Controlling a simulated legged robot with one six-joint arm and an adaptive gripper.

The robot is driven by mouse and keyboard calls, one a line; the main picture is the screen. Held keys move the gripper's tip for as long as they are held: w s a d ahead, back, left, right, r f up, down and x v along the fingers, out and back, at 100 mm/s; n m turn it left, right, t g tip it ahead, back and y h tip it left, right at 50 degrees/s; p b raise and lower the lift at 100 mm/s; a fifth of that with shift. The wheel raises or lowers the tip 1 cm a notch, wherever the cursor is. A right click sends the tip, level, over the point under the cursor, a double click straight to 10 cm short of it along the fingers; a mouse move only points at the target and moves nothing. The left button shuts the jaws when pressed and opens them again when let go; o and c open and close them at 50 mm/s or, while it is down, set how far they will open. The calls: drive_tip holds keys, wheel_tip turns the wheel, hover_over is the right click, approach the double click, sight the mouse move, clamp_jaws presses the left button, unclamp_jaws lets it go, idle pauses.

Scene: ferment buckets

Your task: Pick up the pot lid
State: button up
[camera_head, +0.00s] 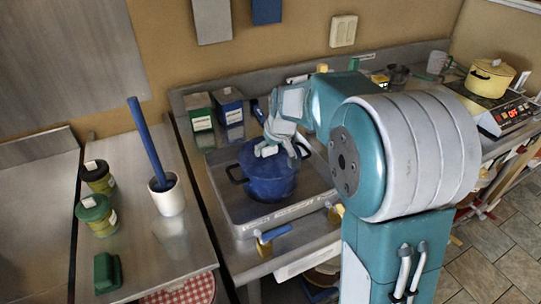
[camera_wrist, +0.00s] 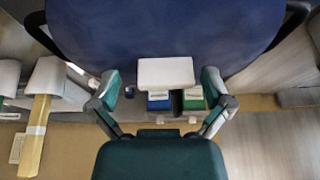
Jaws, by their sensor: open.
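In the wrist view the blue lid (camera_wrist: 160,30) fills the top of the picture. A pale rectangular piece, which looks like the lid's knob (camera_wrist: 165,72), shows between the two fingers of my gripper (camera_wrist: 160,84). The fingers are apart, with a gap to the pale piece on each side as seen here. I cannot tell whether they are level with it.
A yellow pot (camera_head: 489,78) sits at the far right.

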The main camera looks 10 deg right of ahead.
drive_tip(key=c, duration=0.8)
drive_tip(key=shift+a, duration=0.15)
drive_tip(key=c, duration=0.4)
drive_tip(key=shift+a, duration=0.25)
drive_tip(key=shift+d, duration=0.15)
drive_tip(key=shift+r, duration=0.35)
wheel_tip(320, 180, up, 2)
drive_tip(key=shift+r, duration=0.1)
drive_tip(key=s+d+r, duration=0.2)
drive_tip(key=s+r, duration=0.1)
drive_tip(key=s, duration=0.1)
drive_tip(key=s+d+r, duration=0.2)
drive_tip(key=s+r, duration=0.1)
drive_tip(key=s, duration=0.1)
drive_tip(key=s+d+r, duration=0.2)
drive_tip(key=s+r, duration=0.2)
drive_tip(key=shift+s+r, duration=0.1)
drive_tip(key=shift+s, duration=0.3)
